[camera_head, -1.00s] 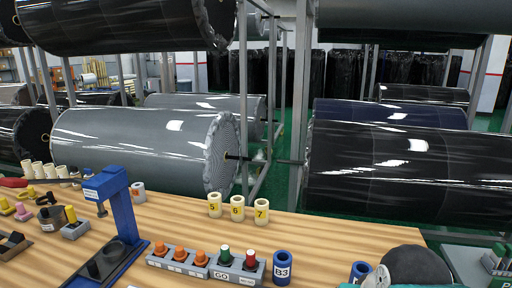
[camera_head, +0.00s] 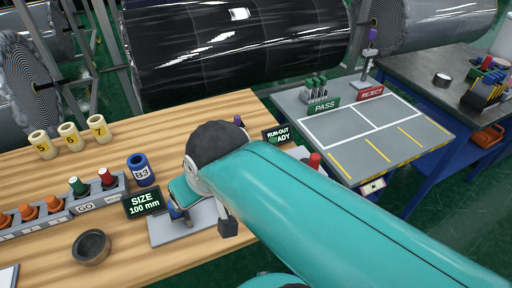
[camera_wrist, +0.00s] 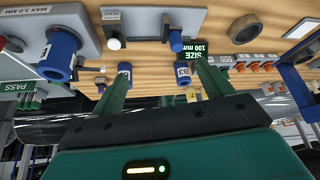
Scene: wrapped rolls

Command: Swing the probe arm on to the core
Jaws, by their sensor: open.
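In the wrist view, a blue core (camera_wrist: 60,52) with a white label stands on a grey run-out fixture (camera_wrist: 88,28) at the left. A thin dark piece (camera_wrist: 90,69), perhaps the probe arm, points out beside the core; I cannot tell whether they touch. My gripper (camera_wrist: 160,82) is open and empty, its green fingers spread right of the fixture. The RUN-OUT display (camera_head: 277,137) shows behind the arm.
Blue core B3 (camera_head: 143,169) stands by the SIZE 100 mm display (camera_head: 143,204). A grey plate (camera_head: 178,228) with a post lies beside my arm. Cream cores (camera_head: 69,136) stand at left. The PASS/REJECT table (camera_head: 365,130) at right has clear marked bays.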

